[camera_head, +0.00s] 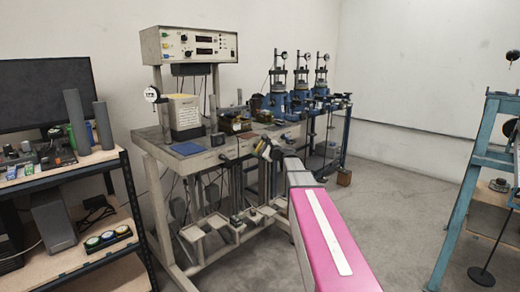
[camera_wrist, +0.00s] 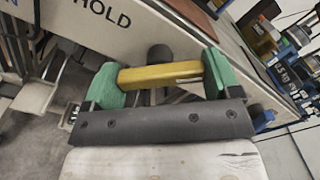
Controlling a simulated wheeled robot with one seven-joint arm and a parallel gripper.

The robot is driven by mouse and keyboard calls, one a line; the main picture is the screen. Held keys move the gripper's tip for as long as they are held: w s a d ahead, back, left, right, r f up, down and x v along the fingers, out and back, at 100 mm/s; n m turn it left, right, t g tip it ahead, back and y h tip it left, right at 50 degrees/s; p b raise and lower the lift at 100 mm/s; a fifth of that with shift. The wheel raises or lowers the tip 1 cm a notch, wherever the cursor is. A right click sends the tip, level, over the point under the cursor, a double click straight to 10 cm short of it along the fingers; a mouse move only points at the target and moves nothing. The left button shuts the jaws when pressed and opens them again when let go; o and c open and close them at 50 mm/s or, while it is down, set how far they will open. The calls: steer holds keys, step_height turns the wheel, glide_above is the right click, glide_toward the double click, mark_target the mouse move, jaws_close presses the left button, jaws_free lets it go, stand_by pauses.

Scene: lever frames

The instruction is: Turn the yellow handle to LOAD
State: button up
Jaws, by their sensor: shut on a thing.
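The yellow handle (camera_wrist: 160,76) lies across the wrist view, slightly tilted, with a small pale label near its right end. My gripper (camera_wrist: 160,78) is shut on it, one green finger at each end. A dark round hub (camera_wrist: 160,54) shows just behind the handle. The word HOLD (camera_wrist: 108,18) is printed on the pale panel to the upper left of the handle. No LOAD marking can be read. In the head view my gripper (camera_head: 268,150) is at the front edge of the grey bench (camera_head: 185,162), where the handle is too small to make out clearly.
Weights and hanging frames (camera_head: 240,222) sit below the bench. Blue test devices (camera_head: 300,98) stand at its far right. A shelf (camera_head: 70,175) is on the left and a blue frame (camera_head: 470,170) on the right. The floor between is mostly clear.

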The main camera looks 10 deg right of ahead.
steer(key=o, duration=0.8)
steer(key=v, duration=1.1)
steer(key=s+a+f+n+g+h, duration=0.2)
steer(key=s+a+f+n+g, duration=0.4)
steer(key=f, duration=0.4)
steer(key=s+a+f+n+g+h, duration=0.1)
steer(key=s+a+f+n+g, duration=0.2)
steer(key=s+f+n, duration=0.55)
steer(key=s+f+n+g+h, duration=0.1)
steer(key=s+f+g+h, duration=0.1)
steer(key=s+f, duration=0.2)
steer(key=s+d+f+n+g+h, duration=0.1)
steer(key=s+f+n+h, duration=0.1)
steer(key=s+f, duration=0.3)
steer(key=s+d+f+n+g+h, duration=0.1)
steer(key=s+f+n+g+h, duration=0.1)
steer(key=s+f+h, duration=0.1)
steer(key=shift+s+d+f+n+g+h, duration=0.15)
steer(key=shift+s+f+n+g+h, duration=0.15)
steer(key=shift+s+f, duration=0.7)
